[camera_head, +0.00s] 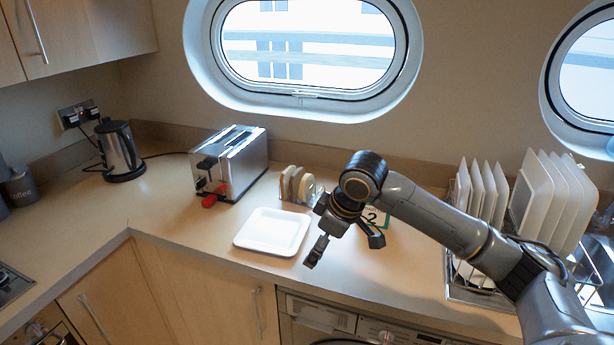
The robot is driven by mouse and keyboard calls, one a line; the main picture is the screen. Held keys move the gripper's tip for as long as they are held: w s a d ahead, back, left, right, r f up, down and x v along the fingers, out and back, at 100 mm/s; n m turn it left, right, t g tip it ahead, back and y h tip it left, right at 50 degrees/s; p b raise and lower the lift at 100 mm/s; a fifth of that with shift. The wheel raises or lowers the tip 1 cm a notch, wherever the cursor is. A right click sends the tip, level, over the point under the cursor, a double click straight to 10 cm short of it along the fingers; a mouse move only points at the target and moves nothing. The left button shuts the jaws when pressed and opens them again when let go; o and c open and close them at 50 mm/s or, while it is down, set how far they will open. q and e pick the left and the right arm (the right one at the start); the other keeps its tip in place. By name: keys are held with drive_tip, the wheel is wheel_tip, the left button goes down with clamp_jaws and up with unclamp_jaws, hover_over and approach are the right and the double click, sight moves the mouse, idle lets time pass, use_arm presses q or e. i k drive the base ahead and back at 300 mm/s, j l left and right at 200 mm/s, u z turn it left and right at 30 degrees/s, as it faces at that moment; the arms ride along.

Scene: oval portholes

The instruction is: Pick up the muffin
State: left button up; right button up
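I cannot make out a muffin anywhere in the head view; my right arm hides part of the counter. My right gripper (346,246) comes in from the right, above the counter (405,270) and just right of a white square plate (272,232). Its two fingers are spread apart, with nothing visible between them. The plate looks empty. My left gripper is not in view.
A toaster (232,160) with a red part at its front stands behind the plate. Bread slices in a rack (296,185) and a card marked 2 (373,217) are near my gripper. A kettle (120,150) is left; racked plates (540,200) are right.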

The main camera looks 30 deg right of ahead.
sight(308, 179)
drive_tip(key=i+l, duration=0.9)
drive_tip(key=i, duration=0.15)
